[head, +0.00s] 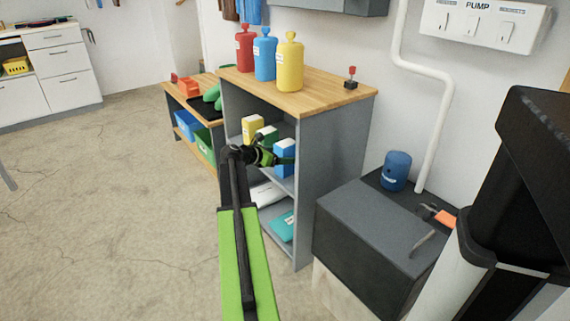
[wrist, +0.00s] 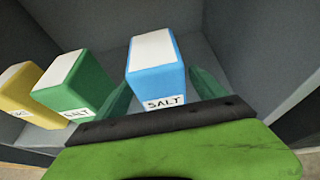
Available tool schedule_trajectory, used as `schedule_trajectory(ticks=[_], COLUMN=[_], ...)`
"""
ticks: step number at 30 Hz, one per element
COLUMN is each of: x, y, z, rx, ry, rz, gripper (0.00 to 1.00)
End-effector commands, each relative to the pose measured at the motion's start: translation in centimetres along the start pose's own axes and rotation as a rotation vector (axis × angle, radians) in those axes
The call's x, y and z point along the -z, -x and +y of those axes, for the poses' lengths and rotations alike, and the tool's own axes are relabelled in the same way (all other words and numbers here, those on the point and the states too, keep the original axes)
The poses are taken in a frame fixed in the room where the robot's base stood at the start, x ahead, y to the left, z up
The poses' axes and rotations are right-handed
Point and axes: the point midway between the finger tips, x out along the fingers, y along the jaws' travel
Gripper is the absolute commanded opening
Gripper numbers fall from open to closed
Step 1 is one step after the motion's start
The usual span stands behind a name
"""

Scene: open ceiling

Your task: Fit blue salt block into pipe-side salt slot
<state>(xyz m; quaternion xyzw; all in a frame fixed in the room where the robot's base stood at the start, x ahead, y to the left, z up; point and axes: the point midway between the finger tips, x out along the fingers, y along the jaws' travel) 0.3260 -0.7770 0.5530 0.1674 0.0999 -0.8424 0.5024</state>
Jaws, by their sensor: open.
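The blue salt block (head: 284,158) stands on the upper shelf inside the grey shelf unit, right of the green salt block (head: 267,134) and yellow block (head: 252,128). In the wrist view the blue block (wrist: 156,70) has a white top and a SALT label. My gripper (head: 276,157) is open at the shelf front. Its green fingers (wrist: 162,88) are on either side of the blue block; contact cannot be told. I cannot make out a salt slot. A white pipe (head: 433,130) runs down the wall at the right.
The shelf unit's side panel (head: 335,160) stands close right of my gripper. Red, blue and yellow bottles stand on its wooden top (head: 310,90). A dark grey box (head: 375,235) and a blue canister (head: 396,171) are right. The floor at left is clear.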

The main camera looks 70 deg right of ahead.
Motion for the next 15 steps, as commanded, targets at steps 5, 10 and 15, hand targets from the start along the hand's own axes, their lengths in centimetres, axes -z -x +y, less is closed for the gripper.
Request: schedule_trajectory(ticks=[5,10,15], x=[0.1,0.0,0.0], y=[-2.4,-2.2,-2.2], z=[0.1,0.0,0.0], rx=[0.0,0.0,0.001], ry=[-0.001,-0.001,-0.001], rz=[0.0,0.0,0.0], gripper=[0.8,0.79,0.56])
